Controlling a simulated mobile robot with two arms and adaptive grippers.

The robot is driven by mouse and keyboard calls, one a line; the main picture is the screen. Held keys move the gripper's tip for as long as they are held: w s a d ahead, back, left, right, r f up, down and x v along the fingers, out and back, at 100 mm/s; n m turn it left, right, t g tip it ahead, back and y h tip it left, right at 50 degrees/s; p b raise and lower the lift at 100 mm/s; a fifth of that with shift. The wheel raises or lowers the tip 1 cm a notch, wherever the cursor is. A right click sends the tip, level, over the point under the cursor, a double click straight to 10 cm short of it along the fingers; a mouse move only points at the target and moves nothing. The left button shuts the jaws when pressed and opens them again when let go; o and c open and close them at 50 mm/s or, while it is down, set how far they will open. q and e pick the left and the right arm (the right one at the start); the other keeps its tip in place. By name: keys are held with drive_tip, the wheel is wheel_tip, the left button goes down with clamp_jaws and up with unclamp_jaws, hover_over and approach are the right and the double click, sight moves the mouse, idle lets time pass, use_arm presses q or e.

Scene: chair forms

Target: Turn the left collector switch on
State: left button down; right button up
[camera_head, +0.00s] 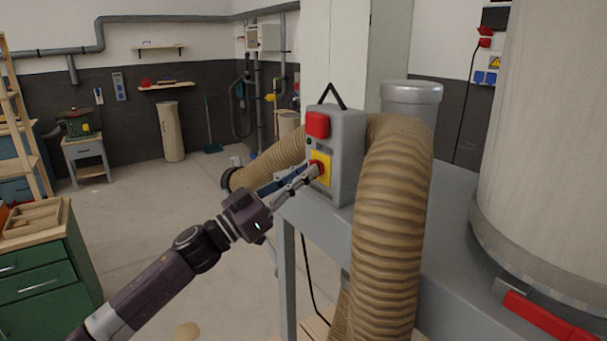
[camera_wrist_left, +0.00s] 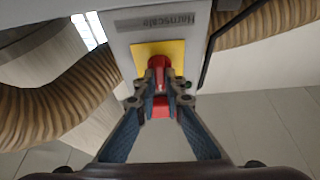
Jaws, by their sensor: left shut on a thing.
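The collector switch box (camera_head: 349,150) is a grey upright housing on the collector's grey frame. It has a red block (camera_head: 317,124) near its top and a red switch knob (camera_head: 318,165) on a yellow plate (camera_head: 327,172). My left gripper (camera_head: 314,171) reaches it from the left, with its fingertips at the knob. In the left wrist view the fingers are closed around the red knob (camera_wrist_left: 158,66), in front of the yellow plate (camera_wrist_left: 142,54). The fingertips partly hide the knob. My right gripper is in neither view.
A ribbed tan hose (camera_head: 393,230) bends down right of the box. A big pale cylinder (camera_head: 540,140) stands at the right. A green drawer cabinet (camera_head: 45,270) is at the lower left. The floor (camera_head: 150,215) between is mostly clear.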

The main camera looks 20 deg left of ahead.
use_arm(q)
drive_tip(key=m+g, duration=0.2)
drive_tip(key=m, duration=0.5)
drive_tip(key=m+g+h, duration=0.1)
drive_tip(key=m+g, duration=0.2)
drive_tip(key=m, duration=0.4)
drive_tip(key=m+g, duration=0.3)
drive_tip(key=m, duration=0.4)
drive_tip(key=shift+w+a+r+m+h, duration=0.1)
drive_tip(key=shift+r+m+h, duration=0.05)
drive_tip(key=shift+m+h, duration=0.15)
drive_tip(key=shift+g, duration=0.3)
drive_tip(key=c, duration=2)
unclamp_jaws()
drive_tip(key=v, duration=1.2)
